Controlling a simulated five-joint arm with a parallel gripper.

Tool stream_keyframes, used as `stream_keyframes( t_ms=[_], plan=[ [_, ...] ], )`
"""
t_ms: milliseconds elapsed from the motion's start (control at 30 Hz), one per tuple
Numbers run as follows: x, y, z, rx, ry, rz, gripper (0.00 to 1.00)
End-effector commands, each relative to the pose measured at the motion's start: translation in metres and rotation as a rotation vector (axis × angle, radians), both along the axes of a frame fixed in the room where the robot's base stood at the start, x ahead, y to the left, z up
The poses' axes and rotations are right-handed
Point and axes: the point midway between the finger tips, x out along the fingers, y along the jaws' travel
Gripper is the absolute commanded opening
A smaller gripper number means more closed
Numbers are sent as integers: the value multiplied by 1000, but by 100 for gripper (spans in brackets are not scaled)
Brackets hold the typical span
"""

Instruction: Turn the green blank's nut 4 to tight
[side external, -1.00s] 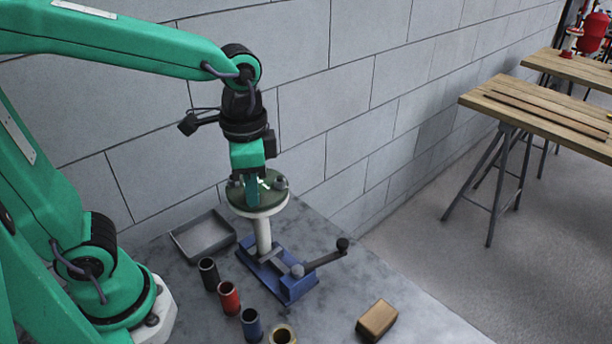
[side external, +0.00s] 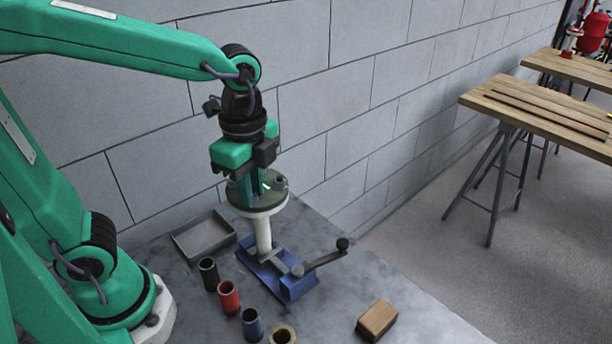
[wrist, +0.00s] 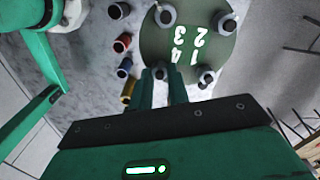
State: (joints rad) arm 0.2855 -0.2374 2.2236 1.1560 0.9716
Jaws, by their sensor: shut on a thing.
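The green blank (side external: 240,206) is a round disc on top of a white pipe (side external: 263,234), held upright in a blue vise (side external: 290,288). In the wrist view the blank (wrist: 205,45) carries white numerals 1 to 4, with a grey nut near each. Nut 4 (wrist: 160,73) is at the disc's lower left edge, by the numeral 4. My gripper (wrist: 162,82) is shut on nut 4, one finger on each side, and partly hides it. In the side view my gripper (side external: 250,183) points down onto the disc, and nut 4 is hidden there.
A grey tray (side external: 232,246) lies left of the vise. Several cups, including a black one (side external: 209,274) and a red one (side external: 229,297), stand in front. A vise handle (side external: 325,260) reaches right. A wooden block (side external: 377,320) lies at the front right.

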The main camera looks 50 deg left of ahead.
Motion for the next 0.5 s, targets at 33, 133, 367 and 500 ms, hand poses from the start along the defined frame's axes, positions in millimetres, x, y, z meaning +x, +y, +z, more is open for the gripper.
stream_keyframes(
  t_ms=[33,133,367,500],
  plan=[
    [1,-1,1,-1,-6,-8,0],
    [1,-1,1,-1,-6,-14,0],
    [1,-1,1,-1,-6,-13,0],
    [1,-1,1,-1,-6,-13,31]
  ],
)
